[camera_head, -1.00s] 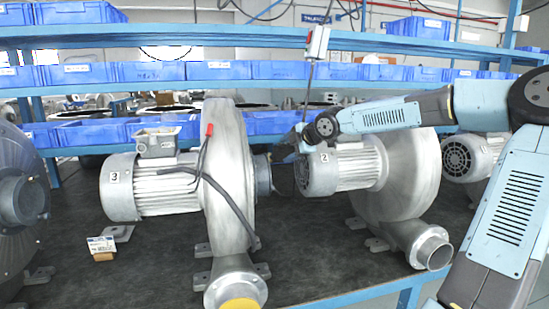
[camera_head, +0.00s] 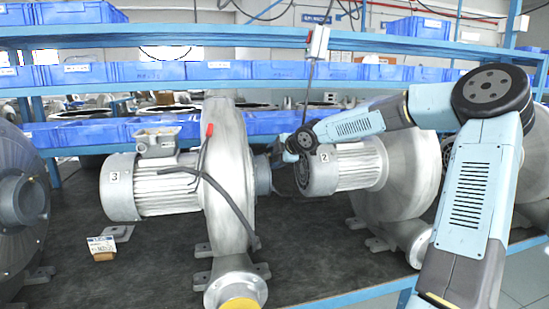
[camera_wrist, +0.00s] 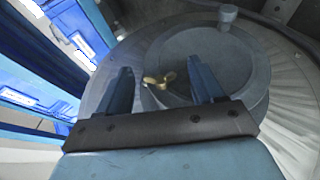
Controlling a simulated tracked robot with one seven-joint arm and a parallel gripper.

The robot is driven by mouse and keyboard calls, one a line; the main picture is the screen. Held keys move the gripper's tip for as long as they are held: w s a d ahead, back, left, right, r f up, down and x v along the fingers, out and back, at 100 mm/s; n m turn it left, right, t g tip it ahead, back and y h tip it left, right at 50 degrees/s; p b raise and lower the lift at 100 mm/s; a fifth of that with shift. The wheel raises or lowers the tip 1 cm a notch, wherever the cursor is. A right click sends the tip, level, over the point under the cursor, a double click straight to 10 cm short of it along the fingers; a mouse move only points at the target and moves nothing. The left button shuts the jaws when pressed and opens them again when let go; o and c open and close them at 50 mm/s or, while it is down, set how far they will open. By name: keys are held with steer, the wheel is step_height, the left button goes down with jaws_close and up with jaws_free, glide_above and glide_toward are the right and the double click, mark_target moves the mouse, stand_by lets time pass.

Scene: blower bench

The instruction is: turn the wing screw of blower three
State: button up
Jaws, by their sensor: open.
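Blower three (camera_head: 155,190) stands on the bench left of centre, marked with a "3" label on its motor. Its wing screw (camera_wrist: 160,78) is a small brass piece on the round grey cover (camera_wrist: 225,65) in the wrist view. In the head view the screw is hidden behind the housing. My gripper (camera_wrist: 163,85) is open, with one blue finger to each side of the wing screw as the picture shows it. I cannot tell how far the fingertips are from the cover. In the head view, my gripper is at the right side of blower three, partly hidden by my wrist.
Blower two (camera_head: 345,168) stands close to the right, behind my wrist. A hanging control box (camera_head: 318,42) is above on a cable. Blue bins (camera_head: 150,71) line the shelf behind. A small tag (camera_head: 102,246) stands at the front left.

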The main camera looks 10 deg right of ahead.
steer(key=c, duration=1.1)
steer(key=shift+o, duration=0.2)
steer(key=shift+g, duration=0.3)
steer(key=shift+w+r+m+g+h, duration=0.15)
steer(key=shift+m+g, duration=0.2)
steer(key=shift+g, duration=1)
steer(key=shift+w+r+m+g+h, duration=0.15)
steer(key=shift+m+g, duration=0.2)
steer(key=shift+g, duration=1)
steer(key=shift+f, duration=0.1)
